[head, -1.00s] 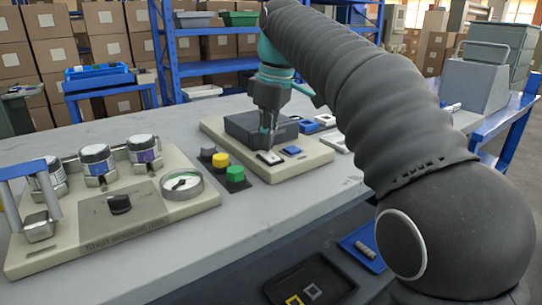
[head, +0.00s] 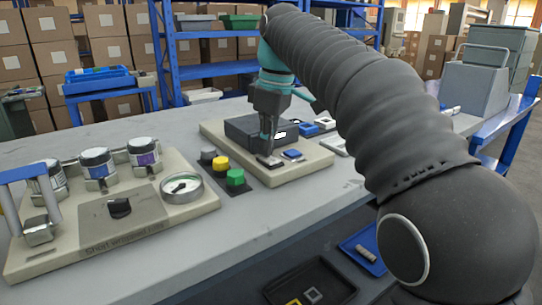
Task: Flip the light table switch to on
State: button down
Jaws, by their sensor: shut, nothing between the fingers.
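A beige panel (head: 309,166) lies on the grey table and carries a dark box (head: 244,132). A small rocker switch with a pale frame (head: 269,162) sits at the panel's front, and a blue switch (head: 292,154) sits just right of it. I cannot read a label telling which one is the light table switch. My gripper (head: 267,151) is shut and empty, pointing down at the pale-framed switch. Its tips appear to be at or on the switch and partly hide it; contact and the rocker's position are too small to tell.
Grey, yellow and green buttons (head: 236,178) stand left of the panel. A beige board with jars and a gauge (head: 182,188) is further left.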

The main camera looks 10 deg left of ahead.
jog(key=shift+r+p, duration=1.85)
jog(key=shift+r, duration=1.35)
